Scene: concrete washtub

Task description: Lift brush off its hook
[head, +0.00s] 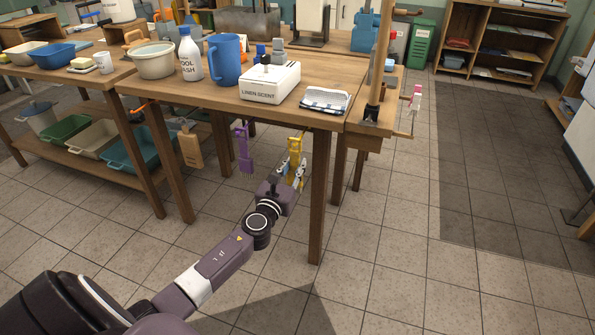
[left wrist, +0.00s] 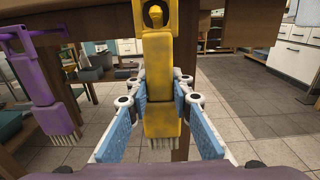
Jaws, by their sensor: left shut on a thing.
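A yellow brush (head: 295,146) hangs upright below the front edge of the wooden table, near the table's front right leg. In the left wrist view the yellow brush (left wrist: 159,55) has its holed top end up at the table edge and its pale bristles pointing down. A small peg shows in the hole; whether the brush still bears on it I cannot tell. My left gripper (head: 289,172) is shut on the brush, with its blue finger pads (left wrist: 160,92) on both sides of the yellow body. My right gripper is not in view.
A purple brush (head: 243,150) and a wooden brush (head: 189,147) hang to the left along the same edge. The table (head: 215,96) carries a blue jug (head: 226,60), a white box (head: 270,83) and a folded cloth (head: 325,99). The tiled floor in front is clear.

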